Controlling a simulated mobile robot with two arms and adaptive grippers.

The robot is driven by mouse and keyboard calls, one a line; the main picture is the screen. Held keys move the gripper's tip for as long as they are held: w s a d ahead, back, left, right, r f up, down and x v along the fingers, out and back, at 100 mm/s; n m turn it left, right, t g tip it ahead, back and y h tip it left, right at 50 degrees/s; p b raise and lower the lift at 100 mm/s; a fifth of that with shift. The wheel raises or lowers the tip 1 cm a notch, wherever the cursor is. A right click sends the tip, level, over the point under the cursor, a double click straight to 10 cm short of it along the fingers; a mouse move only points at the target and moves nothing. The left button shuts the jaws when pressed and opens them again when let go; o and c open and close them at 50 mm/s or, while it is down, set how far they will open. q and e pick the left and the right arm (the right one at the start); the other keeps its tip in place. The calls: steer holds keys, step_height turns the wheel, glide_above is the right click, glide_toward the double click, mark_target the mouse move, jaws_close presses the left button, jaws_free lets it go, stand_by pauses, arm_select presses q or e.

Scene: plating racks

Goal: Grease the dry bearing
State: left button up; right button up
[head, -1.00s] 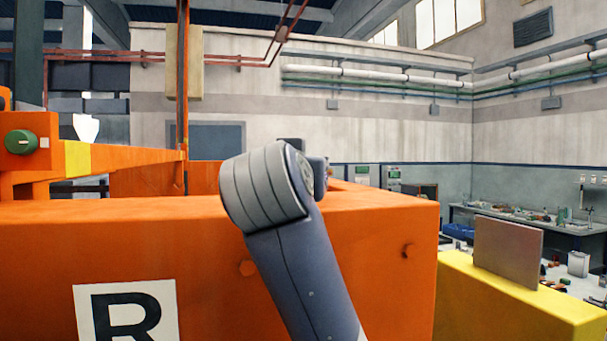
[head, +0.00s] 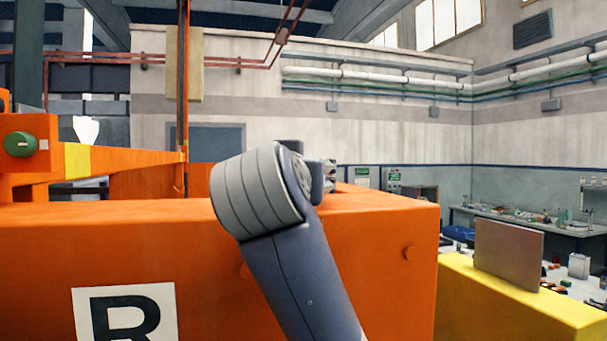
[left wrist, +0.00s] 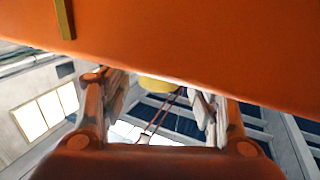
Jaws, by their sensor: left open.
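In the left wrist view my left gripper (left wrist: 160,100) is open, its two fingers apart with nothing gripped between them. A large orange surface (left wrist: 200,50) fills the upper part of that view, close to the fingers. A yellow rounded thing (left wrist: 158,85) shows between the fingers, partly covered by the orange edge; I cannot tell what it is. In the head view a grey arm of mine stands before an orange block (head: 390,265) marked R, and no gripper fingers show. I cannot make out a bearing or a grease tool in either view. My right gripper is not in view.
A green round knob (head: 20,144) sits on the orange frame at the left. A yellow block (head: 500,305) with a brown upright panel (head: 508,252) stands at the right. A cluttered bench (head: 540,222) is along the far right wall.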

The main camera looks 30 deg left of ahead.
arm_select(q)
steer(key=v, duration=1)
steer(key=shift+s+d, duration=0.3)
